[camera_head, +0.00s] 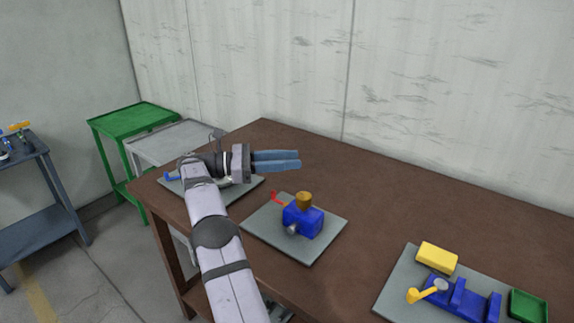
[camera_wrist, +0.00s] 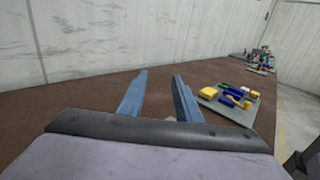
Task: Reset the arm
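My gripper (camera_head: 298,159) is held above the far left part of the brown table, its two blue-grey fingers pointing right. In the wrist view the gripper (camera_wrist: 161,76) has its fingers apart, with only bare table and wall between them, so it is open and empty. A blue screw jack (camera_head: 303,221) with a brown-orange top and a red handle (camera_head: 278,198) stands on a grey plate, nearer the camera than the gripper and not touched by it. My forearm and wrist partly hide another grey plate (camera_head: 247,192) with a blue handle (camera_head: 172,176).
At the right, a grey plate (camera_head: 397,288) holds a yellow block (camera_head: 436,257), a blue device (camera_head: 467,301) with a yellow crank, and a green tray (camera_head: 528,306). The table (camera_head: 370,182) is clear along the wall. Green (camera_head: 133,118) and blue-grey (camera_head: 40,232) carts stand left.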

